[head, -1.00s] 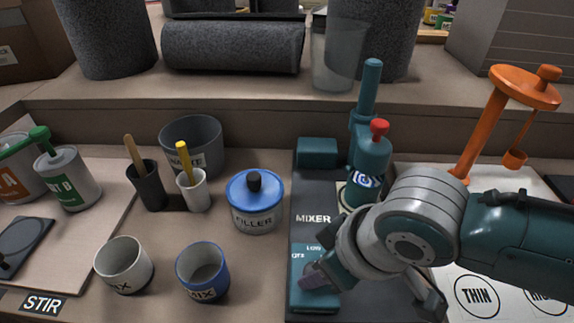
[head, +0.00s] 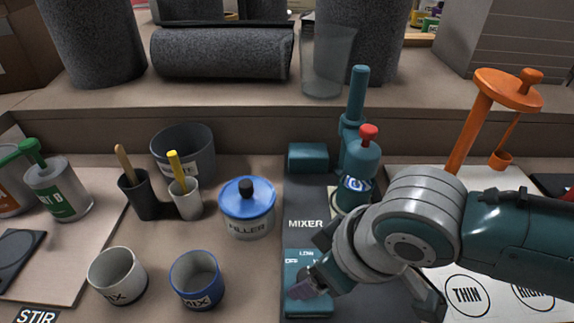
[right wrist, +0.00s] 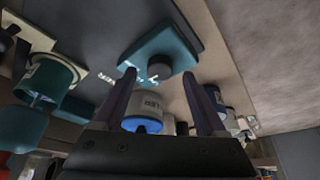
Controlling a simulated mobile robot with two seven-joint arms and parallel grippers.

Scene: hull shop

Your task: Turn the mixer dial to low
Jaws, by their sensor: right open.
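The teal mixer control box (head: 308,309) sits on the dark mixer base at the front centre, with small white lettering on its top that is partly covered; LOW can be made out. In the right wrist view the round grey dial (right wrist: 159,67) stands out from the teal box, between the tips of my open right gripper (right wrist: 159,76). There is a gap beside the dial; I cannot tell its setting. The mixer column (head: 357,100) stands behind. My left gripper is out of view.
A blue-lidded filler pot (head: 247,220) and a blue-rimmed mix cup (head: 197,281) stand left of the mixer. A grey mix cup (head: 117,277) is further left. An orange stand (head: 480,115) is behind my right arm, by a white board (head: 438,303).

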